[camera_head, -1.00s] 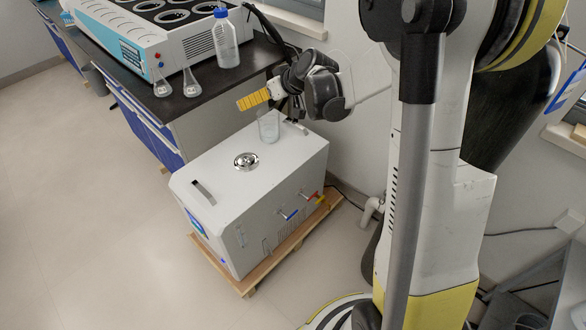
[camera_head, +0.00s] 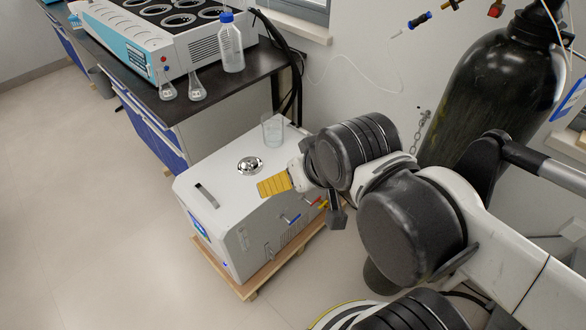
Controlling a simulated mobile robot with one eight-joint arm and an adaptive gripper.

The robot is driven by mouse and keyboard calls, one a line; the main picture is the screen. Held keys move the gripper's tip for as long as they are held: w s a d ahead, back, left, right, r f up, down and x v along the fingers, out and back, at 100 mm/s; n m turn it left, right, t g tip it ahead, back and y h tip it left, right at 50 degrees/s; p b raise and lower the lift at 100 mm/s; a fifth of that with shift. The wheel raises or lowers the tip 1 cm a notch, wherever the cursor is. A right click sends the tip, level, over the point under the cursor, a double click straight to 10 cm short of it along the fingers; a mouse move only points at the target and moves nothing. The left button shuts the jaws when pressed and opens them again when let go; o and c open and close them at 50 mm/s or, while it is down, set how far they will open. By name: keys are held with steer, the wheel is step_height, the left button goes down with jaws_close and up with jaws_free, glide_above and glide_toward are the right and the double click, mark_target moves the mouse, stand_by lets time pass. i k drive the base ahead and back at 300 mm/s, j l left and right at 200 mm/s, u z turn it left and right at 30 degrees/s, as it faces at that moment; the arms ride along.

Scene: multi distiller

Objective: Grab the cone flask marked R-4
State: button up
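Two small clear conical flasks stand upright on the dark bench top, in front of the blue-and-white heating unit. One is the left flask (camera_head: 167,91) and the other the right flask (camera_head: 197,91). Their labels are too small to read, so I cannot tell which is R-4. My gripper (camera_head: 273,186), with yellow ribbed fingers, is over the right part of the white box, to the right of and nearer than the flasks. It is well apart from them. Its fingers overlap from this side, so their opening is hidden. I see nothing held.
A blue-capped bottle (camera_head: 230,45) stands right of the flasks, by the heating unit (camera_head: 165,35). A clear beaker (camera_head: 272,130) stands on the white box (camera_head: 215,170), close to my gripper. A dark gas cylinder (camera_head: 490,95) is at right. The floor at left is clear.

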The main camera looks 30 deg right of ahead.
mark_target(197, 90)
steer(key=i+z, duration=0.3)
steer(key=i, duration=0.2)
steer(key=i+j+z, duration=0.25)
steer(key=i, duration=0.25)
steer(key=l, duration=0.1)
